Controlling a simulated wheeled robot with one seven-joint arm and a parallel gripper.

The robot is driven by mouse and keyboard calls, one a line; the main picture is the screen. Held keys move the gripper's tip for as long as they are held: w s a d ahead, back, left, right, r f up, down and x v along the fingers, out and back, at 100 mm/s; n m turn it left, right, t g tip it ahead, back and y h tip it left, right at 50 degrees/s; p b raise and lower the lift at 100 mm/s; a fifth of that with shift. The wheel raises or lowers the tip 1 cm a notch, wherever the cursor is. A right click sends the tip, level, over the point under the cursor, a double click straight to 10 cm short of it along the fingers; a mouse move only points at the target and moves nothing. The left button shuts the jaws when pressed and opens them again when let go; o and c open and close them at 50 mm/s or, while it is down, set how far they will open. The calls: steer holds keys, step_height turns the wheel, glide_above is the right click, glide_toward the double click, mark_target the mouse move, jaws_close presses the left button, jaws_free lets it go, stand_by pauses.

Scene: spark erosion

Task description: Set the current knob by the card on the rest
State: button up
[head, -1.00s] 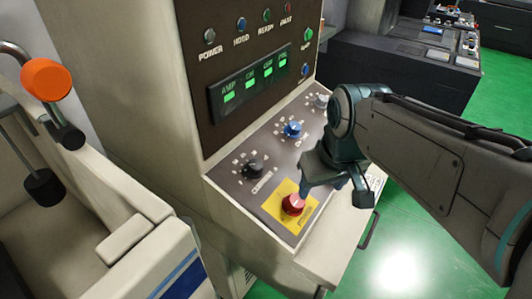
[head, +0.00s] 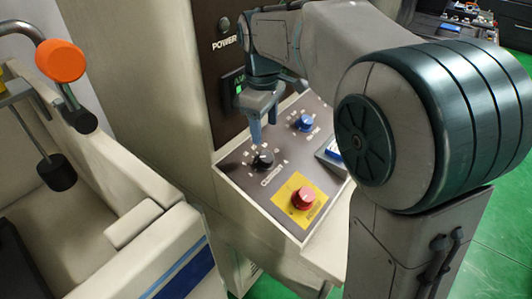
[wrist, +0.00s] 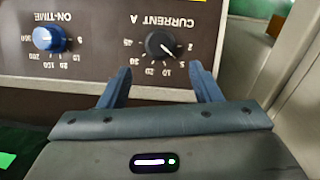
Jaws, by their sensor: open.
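The current knob (head: 263,160) is black and sits on the sloping dark panel in the head view. In the wrist view the knob (wrist: 160,44) shows upside down under "CURRENT A", ringed by numbers. Its pale mark points to the picture's lower right, seemingly near the 5. My gripper (head: 257,144) is open, its fingers pointing down just above the knob. In the wrist view my gripper (wrist: 159,71) has one finger either side of the knob's line, short of it in the picture; contact cannot be told. No readable card shows; a small blue-and-white piece (head: 331,153) is partly hidden by my arm.
A blue on-time knob (head: 305,122) stands behind and right of the current knob. A red stop button (head: 304,198) on a yellow plate lies in front. The upright display panel is close behind my gripper. An orange-ended lever (head: 60,61) stands at the left.

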mark_target(266, 156)
steer(key=f, duration=1)
steer(key=shift+w+d+p, duration=0.15)
steer(key=shift+w+p, duration=0.1)
steer(key=shift+p, duration=0.15)
steer(key=shift+c, duration=0.4)
steer(key=c, duration=0.9)
